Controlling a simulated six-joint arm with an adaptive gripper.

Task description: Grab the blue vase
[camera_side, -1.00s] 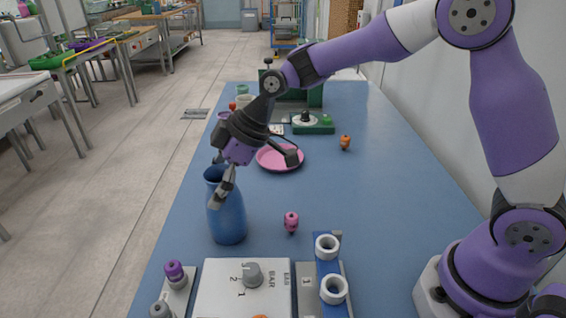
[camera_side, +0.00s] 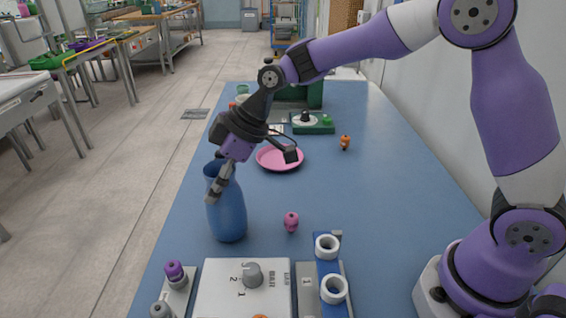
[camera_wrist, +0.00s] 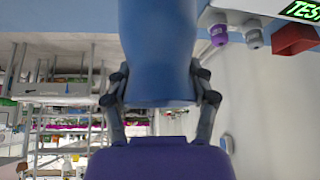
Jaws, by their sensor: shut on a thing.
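The blue vase (camera_side: 228,217) stands upright on the blue table, near its left edge in the side view. My gripper (camera_side: 222,181) reaches down to the vase's neck from above and is shut on it. In the wrist view the vase (camera_wrist: 158,45) fills the upper middle, and the fingers of my gripper (camera_wrist: 160,88) press on its two sides at the narrow neck. In the side view the far finger is largely hidden behind the vase.
A pink plate (camera_side: 279,167) lies behind the vase, and a small pink object (camera_side: 291,222) stands to its right. A grey panel with a dial (camera_side: 253,274) and a blue rack with white rings (camera_side: 327,268) are in front. The table's right middle is mostly clear.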

